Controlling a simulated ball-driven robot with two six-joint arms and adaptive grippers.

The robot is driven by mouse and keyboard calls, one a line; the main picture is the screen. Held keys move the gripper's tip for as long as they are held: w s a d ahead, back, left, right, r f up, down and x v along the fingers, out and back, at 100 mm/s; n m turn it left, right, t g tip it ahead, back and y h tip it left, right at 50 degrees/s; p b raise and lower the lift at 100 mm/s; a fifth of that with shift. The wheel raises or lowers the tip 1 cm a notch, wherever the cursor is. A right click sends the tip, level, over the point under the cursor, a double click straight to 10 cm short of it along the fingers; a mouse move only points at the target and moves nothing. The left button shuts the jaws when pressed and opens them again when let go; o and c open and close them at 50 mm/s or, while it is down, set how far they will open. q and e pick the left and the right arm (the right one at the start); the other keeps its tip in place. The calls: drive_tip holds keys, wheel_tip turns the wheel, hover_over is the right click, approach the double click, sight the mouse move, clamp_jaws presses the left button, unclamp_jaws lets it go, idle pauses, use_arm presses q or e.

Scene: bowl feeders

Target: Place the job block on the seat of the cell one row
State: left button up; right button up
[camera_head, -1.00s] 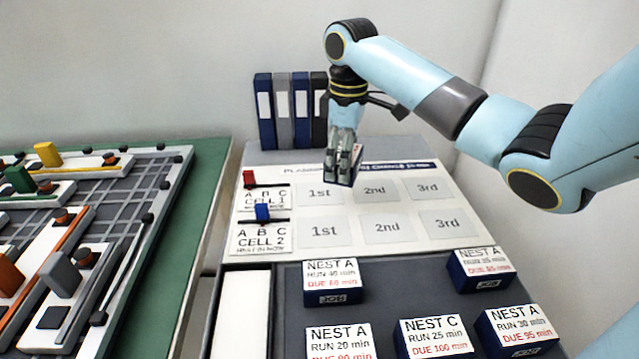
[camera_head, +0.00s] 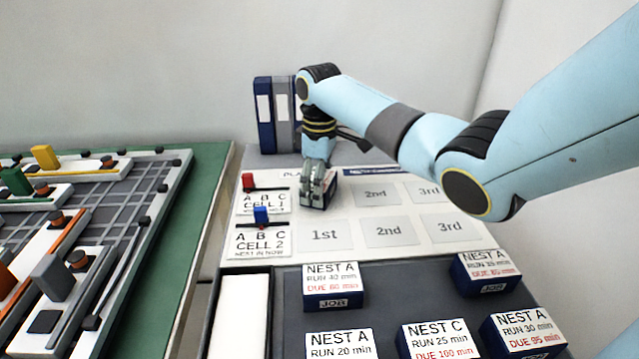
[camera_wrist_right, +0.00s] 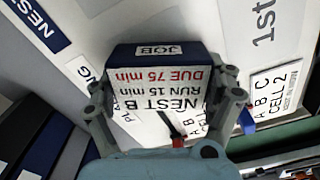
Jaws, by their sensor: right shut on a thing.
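My right gripper (camera_head: 318,198) is shut on a dark blue job block (camera_head: 332,188) with a white top. In the right wrist view the block (camera_wrist_right: 165,80) reads NEST B, RUN 15 min, DUE 75 min, and sits between the two fingers. In the head view the block is at the "1st" seat of the cell 1 row, right of the CELL 1 label (camera_head: 263,203), and hides that seat. I cannot tell whether it touches the board. The row's 2nd seat (camera_head: 376,194) and 3rd seat (camera_head: 423,189) show empty. My left gripper is not in view.
The cell 2 row's seats, such as its 1st seat (camera_head: 324,235), are empty. Several other job blocks, including a NEST A block (camera_head: 331,288), stand in the dark tray at the front. Binders (camera_head: 265,112) stand behind the board. A red slider (camera_head: 248,181) is close by on the left.

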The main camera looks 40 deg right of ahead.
drive_tip(key=o, duration=1.1)
drive_tip(key=shift+f, duration=0.1)
wheel_tip(320, 180, up, 12)
drive_tip(key=shift+r+p, duration=0.2)
drive_tip(key=shift+p, duration=0.35)
drive_tip(key=shift+f, duration=0.1)
